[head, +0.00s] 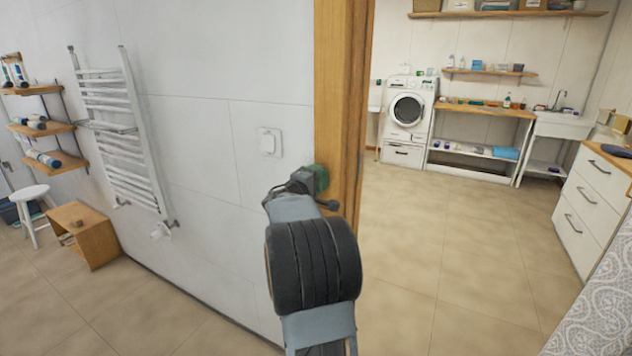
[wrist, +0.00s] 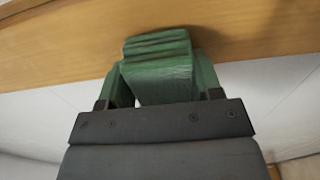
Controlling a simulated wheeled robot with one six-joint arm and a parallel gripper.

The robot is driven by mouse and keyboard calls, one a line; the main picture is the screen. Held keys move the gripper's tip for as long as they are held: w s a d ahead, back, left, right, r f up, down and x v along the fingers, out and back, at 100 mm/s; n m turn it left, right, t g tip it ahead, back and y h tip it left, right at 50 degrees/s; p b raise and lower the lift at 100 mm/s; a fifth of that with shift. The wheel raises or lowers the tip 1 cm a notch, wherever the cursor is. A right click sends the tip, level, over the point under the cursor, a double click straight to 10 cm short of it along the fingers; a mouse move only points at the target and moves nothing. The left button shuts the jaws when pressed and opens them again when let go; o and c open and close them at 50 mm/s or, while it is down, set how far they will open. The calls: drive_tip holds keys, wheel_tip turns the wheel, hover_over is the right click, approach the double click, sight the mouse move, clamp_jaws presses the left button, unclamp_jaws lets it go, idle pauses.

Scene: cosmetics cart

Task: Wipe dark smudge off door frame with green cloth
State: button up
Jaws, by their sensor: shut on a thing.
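The green cloth (wrist: 158,70) is a thick folded block held between the fingers of my gripper (wrist: 160,85). In the wrist view its far end is at the wooden door frame (wrist: 60,45) and appears to touch it. In the head view the green cloth (head: 319,178) shows just beyond my gripper (head: 312,185), in front of the lower part of the door frame (head: 340,80). A faint darker patch (wrist: 290,40) shows on the wood at the right in the wrist view; I cannot tell whether it is the smudge or shadow. My arm hides part of the frame.
A white light switch (head: 270,142) is on the wall left of the frame. A towel rail (head: 118,135) hangs farther left. The doorway to the right opens on a room with a washing machine (head: 407,112) and clear tiled floor (head: 450,240).

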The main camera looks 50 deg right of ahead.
drive_tip(key=b+v, duration=0.2)
drive_tip(key=v, duration=0.5)
drive_tip(key=shift+b, duration=0.4)
